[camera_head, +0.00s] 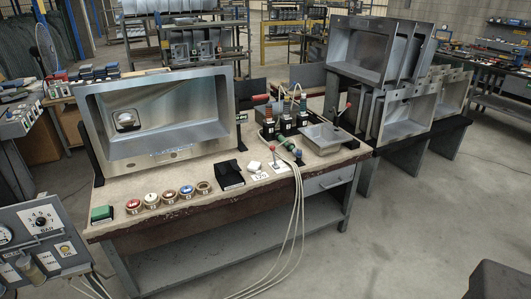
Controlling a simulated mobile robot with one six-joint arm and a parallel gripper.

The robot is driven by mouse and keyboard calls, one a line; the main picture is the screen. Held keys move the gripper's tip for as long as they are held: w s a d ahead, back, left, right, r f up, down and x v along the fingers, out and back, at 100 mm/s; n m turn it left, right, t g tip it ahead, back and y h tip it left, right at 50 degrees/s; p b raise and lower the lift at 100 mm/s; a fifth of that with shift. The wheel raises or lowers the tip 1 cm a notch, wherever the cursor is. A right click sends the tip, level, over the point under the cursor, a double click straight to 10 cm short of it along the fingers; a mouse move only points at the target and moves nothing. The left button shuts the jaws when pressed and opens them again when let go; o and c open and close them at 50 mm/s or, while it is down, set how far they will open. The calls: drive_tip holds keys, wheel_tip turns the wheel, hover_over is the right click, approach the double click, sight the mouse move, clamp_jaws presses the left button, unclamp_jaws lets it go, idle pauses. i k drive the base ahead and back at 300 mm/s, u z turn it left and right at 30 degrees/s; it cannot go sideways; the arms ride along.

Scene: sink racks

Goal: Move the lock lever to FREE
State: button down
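A small lever with a red knob (272,149) stands upright on a white base at the front right of the workbench (160,218). A white label plate (260,176) lies just in front of it; its lettering is too small to read. I cannot tell from any marking which one is the lock lever, nor which position is FREE. My gripper is not in view.
A steel sink (157,158) stands tilted on the bench. Several coloured round pots (186,192) and a black block (229,174) line the front edge. Pale hoses (298,205) hang over the front. A gauge panel (40,240) stands lower left. Floor at front right is largely open.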

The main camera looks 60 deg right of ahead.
sight(272, 148)
drive_tip(key=i, duration=1)
drive_tip(key=u, duration=0.15)
drive_tip(key=k, duration=0.6)
drive_tip(key=z, duration=0.1)
